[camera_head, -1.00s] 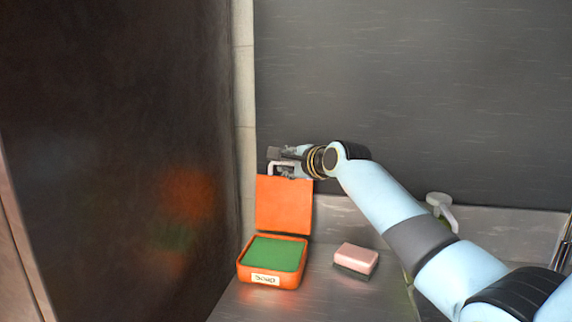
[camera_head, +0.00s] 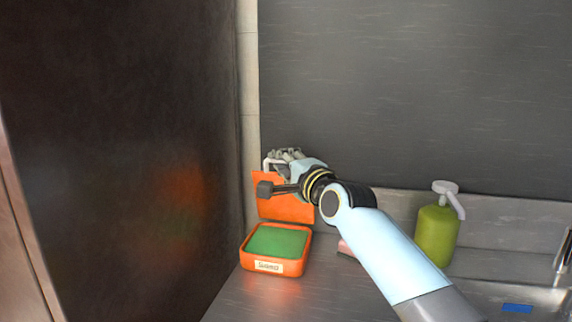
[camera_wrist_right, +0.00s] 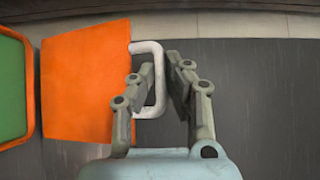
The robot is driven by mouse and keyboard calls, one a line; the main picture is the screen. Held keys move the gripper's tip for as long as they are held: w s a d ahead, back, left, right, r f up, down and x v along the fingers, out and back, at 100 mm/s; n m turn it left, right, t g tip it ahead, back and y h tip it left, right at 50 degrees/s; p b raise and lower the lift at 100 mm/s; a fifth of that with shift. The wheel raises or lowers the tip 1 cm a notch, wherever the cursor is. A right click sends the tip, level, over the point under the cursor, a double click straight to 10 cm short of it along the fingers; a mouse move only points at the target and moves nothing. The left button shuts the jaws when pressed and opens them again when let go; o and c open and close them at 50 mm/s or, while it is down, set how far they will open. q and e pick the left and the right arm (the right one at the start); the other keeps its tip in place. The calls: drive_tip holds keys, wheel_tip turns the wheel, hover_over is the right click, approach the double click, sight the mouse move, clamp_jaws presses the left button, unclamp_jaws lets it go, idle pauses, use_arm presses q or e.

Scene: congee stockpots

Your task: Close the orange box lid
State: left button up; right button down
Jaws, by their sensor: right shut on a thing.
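The orange box (camera_head: 247,262) stands on the counter with a green block (camera_head: 277,241) in it and a label on its front. Its orange lid (camera_head: 292,211) is open and stands up at the back edge; it also shows in the right wrist view (camera_wrist_right: 88,85). A pale handle (camera_wrist_right: 157,90) sticks out from the lid's free edge. My right gripper (camera_wrist_right: 162,72) is shut on this handle, one finger inside the loop and one outside. In the head view my right gripper (camera_head: 270,175) partly covers the lid. My left gripper is not in view.
A pink sponge (camera_head: 344,248) lies right of the box, mostly hidden by my right arm. A green pump bottle (camera_head: 436,238) stands farther right, near a sink with a blue item (camera_head: 517,308). A dark panel (camera_head: 130,170) rises close on the left. The counter before the box is clear.

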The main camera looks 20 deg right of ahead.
drive_tip(key=shift+s+a+f+n+t+b, duration=0.2)
drive_tip(key=shift+s+a+f, duration=0.25)
drive_tip(key=shift+s, duration=0.25)
drive_tip(key=shift+s+a+f+n+t+b, duration=0.15)
drive_tip(key=shift+s+a+f, duration=0.2)
drive_tip(key=shift+s+a, duration=0.25)
drive_tip(key=c, duration=1.6)
unclamp_jaws()
drive_tip(key=shift+c, duration=0.2)
drive_tip(key=s+d+f, duration=0.1)
drive_tip(key=s, duration=1.1)
drive_tip(key=shift+d, duration=0.15)
drive_tip(key=shift+f, duration=0.15)
